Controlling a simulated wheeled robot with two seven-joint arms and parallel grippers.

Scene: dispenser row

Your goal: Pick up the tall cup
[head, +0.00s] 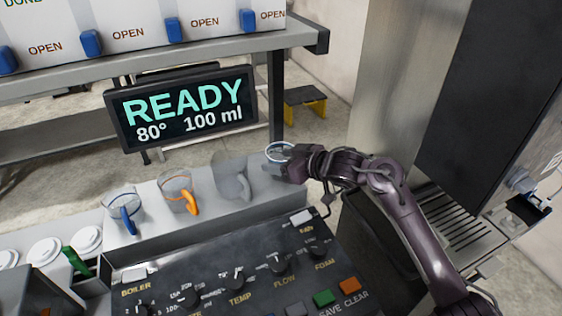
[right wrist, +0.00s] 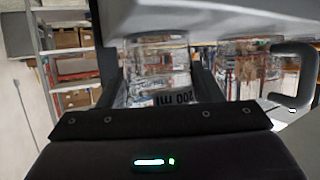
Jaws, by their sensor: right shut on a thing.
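My right gripper (head: 284,164) is at the right end of the grey ledge, shut on a clear cup (head: 276,147). In the head view only the cup's rim and part of its wall show; the gripper hides the rest. In the right wrist view this cup (right wrist: 158,75) stands between the fingers, with "200 ml" printed on it. I cannot tell whether its base touches the ledge. To its left stand a clear cup with a grey handle (head: 232,172), one with an orange handle (head: 178,187) and one with a blue handle (head: 123,209). My left gripper is out of view.
A black control panel (head: 225,268) with knobs lies in front of the grey ledge (head: 150,236). A display (head: 185,108) reading READY, 80°, 100 ml is behind the cups. Dispensers with blue levers (head: 172,30) sit on a shelf above. A steel machine (head: 390,80) stands at right.

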